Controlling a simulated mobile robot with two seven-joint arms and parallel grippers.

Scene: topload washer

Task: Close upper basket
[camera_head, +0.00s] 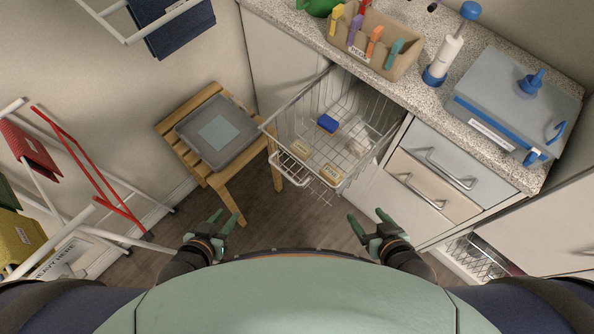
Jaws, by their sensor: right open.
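A wire basket (283,128) is pulled out from the cabinet under the counter, its front rim and wire handle (289,168) toward the lower left. A blue block and several small pale items lie inside it. My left gripper (224,217) is at the lower left of the basket, apart from it, with its fingers apart and empty. My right gripper (366,219) is below and right of the basket, also apart from it, open and empty.
A wooden chair (182,143) with a grey tray (217,133) stands left of the basket. Handled drawers (450,160) are to the right under the speckled counter (417,103). A drying rack (85,155) stands far left. Bare floor (290,222) lies between my grippers.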

